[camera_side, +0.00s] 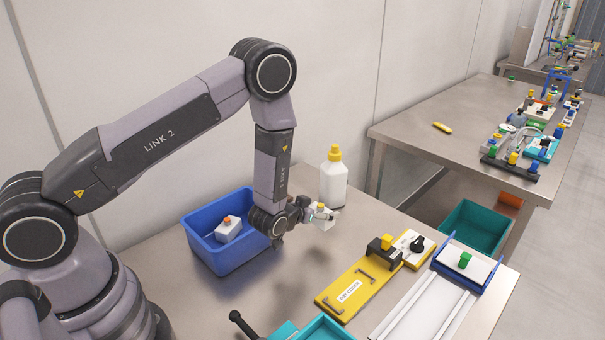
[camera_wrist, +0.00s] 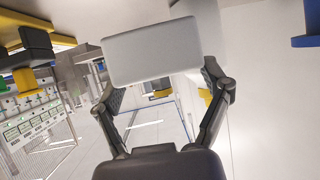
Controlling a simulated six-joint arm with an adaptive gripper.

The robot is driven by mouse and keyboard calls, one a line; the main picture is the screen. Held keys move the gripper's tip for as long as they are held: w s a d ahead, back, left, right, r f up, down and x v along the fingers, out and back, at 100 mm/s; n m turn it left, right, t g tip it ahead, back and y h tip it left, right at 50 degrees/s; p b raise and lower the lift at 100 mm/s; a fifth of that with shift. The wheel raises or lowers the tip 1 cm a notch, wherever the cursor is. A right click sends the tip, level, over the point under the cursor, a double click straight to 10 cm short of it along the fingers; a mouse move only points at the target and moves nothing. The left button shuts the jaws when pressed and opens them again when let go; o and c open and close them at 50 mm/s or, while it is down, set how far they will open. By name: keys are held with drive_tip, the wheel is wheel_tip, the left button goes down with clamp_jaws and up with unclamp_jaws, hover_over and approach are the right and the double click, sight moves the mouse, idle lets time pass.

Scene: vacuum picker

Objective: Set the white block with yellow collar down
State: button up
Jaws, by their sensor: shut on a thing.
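My gripper (camera_side: 309,211) points to the right in the side view, above the near steel table. It is shut on a small white block with a yellow collar (camera_side: 325,222), which it holds up in the air. The block looks tilted on its side, with the yellow part near its top left. In the wrist view, the plain pale face of the white block (camera_wrist: 150,52) sits between the two dark fingers of my gripper (camera_wrist: 163,84).
A blue bin (camera_side: 237,260) holding a white block with an orange top (camera_side: 229,229) stands left of my gripper. A white bottle with yellow cap (camera_side: 333,182) stands close behind. A yellow fixture (camera_side: 345,306) and a white slide (camera_side: 425,310) lie front right. Bare table lies between.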

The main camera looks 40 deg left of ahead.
drive_tip(key=shift+f, duration=2.75)
drive_tip(key=o, duration=1.1)
drive_tip(key=shift+f, duration=0.1)
drive_tip(key=shift+o, duration=0.2)
